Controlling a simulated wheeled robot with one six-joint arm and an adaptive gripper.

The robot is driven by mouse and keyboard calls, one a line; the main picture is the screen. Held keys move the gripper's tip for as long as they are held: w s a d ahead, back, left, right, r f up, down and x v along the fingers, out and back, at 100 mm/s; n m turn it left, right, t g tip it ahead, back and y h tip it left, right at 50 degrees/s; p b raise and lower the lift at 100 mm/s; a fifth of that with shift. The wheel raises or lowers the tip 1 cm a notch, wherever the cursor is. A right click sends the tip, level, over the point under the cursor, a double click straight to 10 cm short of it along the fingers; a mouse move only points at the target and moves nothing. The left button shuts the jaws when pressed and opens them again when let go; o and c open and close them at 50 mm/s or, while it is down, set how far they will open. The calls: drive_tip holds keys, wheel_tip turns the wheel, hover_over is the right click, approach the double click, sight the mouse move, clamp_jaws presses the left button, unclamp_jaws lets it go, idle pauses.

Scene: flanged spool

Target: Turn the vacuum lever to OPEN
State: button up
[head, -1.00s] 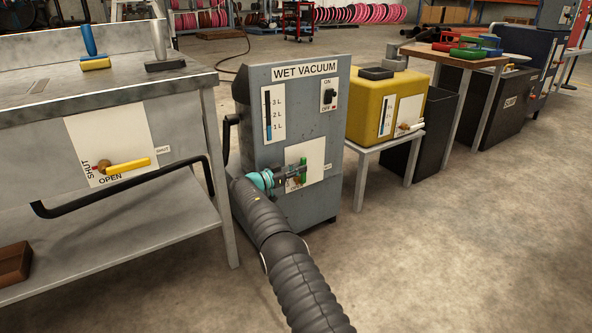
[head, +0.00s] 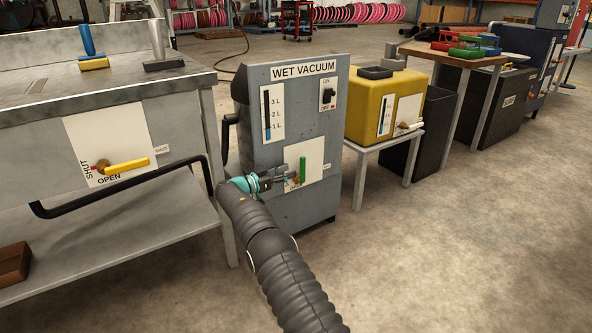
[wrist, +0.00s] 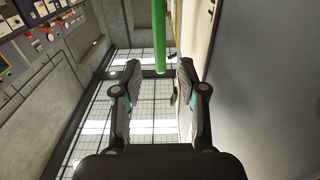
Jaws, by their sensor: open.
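The green vacuum lever (head: 303,170) stands upright on the pale plate (head: 314,160) low on the front of the grey wet vacuum (head: 290,115). Lettering under the lever is partly hidden by my gripper and cannot be read. A small tag sits right of the lever. My gripper (head: 287,174) is open and empty just left of the lever, pointing at it. In the wrist view the green lever (wrist: 159,38) hangs from the top edge, its end between the spread fingertips of my gripper (wrist: 160,67); I see no contact.
A steel bench (head: 40,95) on the left carries a yellow lever (head: 127,166) with SHUT and OPEN marks, and a bent black rail (head: 120,186). A yellow tank (head: 385,90) on a small stand is right of the vacuum. The floor (head: 450,260) at front right is clear.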

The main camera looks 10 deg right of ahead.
drive_tip(key=v, duration=0.7)
drive_tip(key=s+f+n+g+y, duration=0.2)
drive_tip(key=s+f+n+y, duration=0.15)
drive_tip(key=f+n, duration=0.8)
drive_tip(key=s+d+f+n+g+y, duration=0.1)
drive_tip(key=s+f+n+g+y, duration=0.15)
drive_tip(key=s, duration=0.25)
drive_tip(key=s+d+r+y+p, duration=0.3)
drive_tip(key=s+d+r, duration=0.1)
drive_tip(key=s+r, duration=0.9)
drive_tip(key=s+d+r+t+y+p, duration=0.1)
drive_tip(key=s+d+r+y+p, duration=0.3)
drive_tip(key=s+r, duration=0.8)
drive_tip(key=s+d+r+m+t+y+p, duration=0.1)
drive_tip(key=s+d+r+y+p, duration=0.2)
drive_tip(key=s+r, duration=1)
drive_tip(key=s+d, duration=0.1)
drive_tip(key=s, duration=1)
drive_tip(key=shift+d+r+p, duration=0.25)
drive_tip(key=shift+r+p, duration=0.1)
